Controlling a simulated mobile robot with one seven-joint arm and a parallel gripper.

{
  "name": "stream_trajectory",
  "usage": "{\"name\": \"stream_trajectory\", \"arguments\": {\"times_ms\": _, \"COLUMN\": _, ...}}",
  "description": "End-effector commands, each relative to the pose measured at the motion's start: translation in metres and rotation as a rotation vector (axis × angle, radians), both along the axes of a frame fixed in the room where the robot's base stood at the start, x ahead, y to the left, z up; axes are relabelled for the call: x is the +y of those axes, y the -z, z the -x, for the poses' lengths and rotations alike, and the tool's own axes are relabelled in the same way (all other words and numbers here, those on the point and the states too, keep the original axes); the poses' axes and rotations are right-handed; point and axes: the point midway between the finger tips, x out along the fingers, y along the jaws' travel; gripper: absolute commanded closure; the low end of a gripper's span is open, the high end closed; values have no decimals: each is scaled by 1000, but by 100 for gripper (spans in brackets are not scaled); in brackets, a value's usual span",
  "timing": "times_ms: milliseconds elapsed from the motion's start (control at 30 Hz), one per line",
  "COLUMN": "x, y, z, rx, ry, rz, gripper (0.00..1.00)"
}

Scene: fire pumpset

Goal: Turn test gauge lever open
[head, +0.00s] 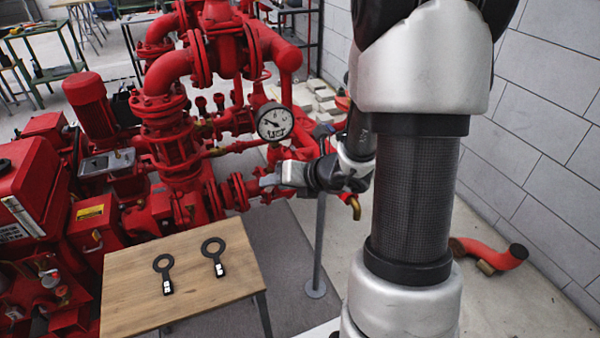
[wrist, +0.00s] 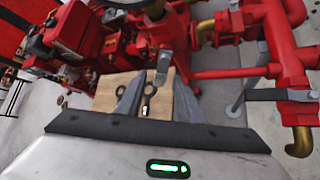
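The pressure gauge (head: 273,122), with a white round dial, stands on the red pipework in the head view. My gripper (head: 268,183) is below it, pointing left. In the wrist view my gripper (wrist: 158,88) has its two grey fingers apart, with the table showing between them and nothing held. A grey lever-like piece (wrist: 163,64) shows just beyond the fingertips; contact cannot be told. Another grey lever (wrist: 280,95) sits on a red pipe above a brass elbow (wrist: 299,142) at the right. I cannot tell which one is the test gauge lever.
A wooden table (head: 130,315) carries two black ring-shaped tags (head: 213,255). Red pumps and pipes fill the left and centre. A thin grey post (head: 319,245) stands near my gripper. A red pipe elbow (head: 490,253) lies on the floor by the block wall (head: 545,120).

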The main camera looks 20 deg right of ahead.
Motion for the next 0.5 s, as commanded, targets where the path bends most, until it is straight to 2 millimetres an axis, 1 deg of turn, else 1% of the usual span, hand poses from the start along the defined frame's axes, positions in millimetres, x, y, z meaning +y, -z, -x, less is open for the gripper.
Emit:
{"name": "stream_trajectory", "arguments": {"times_ms": 33, "x": -6, "y": -14, "z": 9, "rx": -2, "ry": 4, "rz": 2, "gripper": 66}}
{"name": "stream_trajectory", "arguments": {"times_ms": 200, "x": -20, "y": -39, "z": 39, "rx": -2, "ry": 4, "rz": 2, "gripper": 66}}
{"name": "stream_trajectory", "arguments": {"times_ms": 400, "x": -32, "y": -59, "z": 64, "rx": -2, "ry": 2, "rz": 1, "gripper": 66}}
{"name": "stream_trajectory", "arguments": {"times_ms": 500, "x": -36, "y": -63, "z": 71, "rx": -1, "ry": 2, "rz": 0, "gripper": 66}}
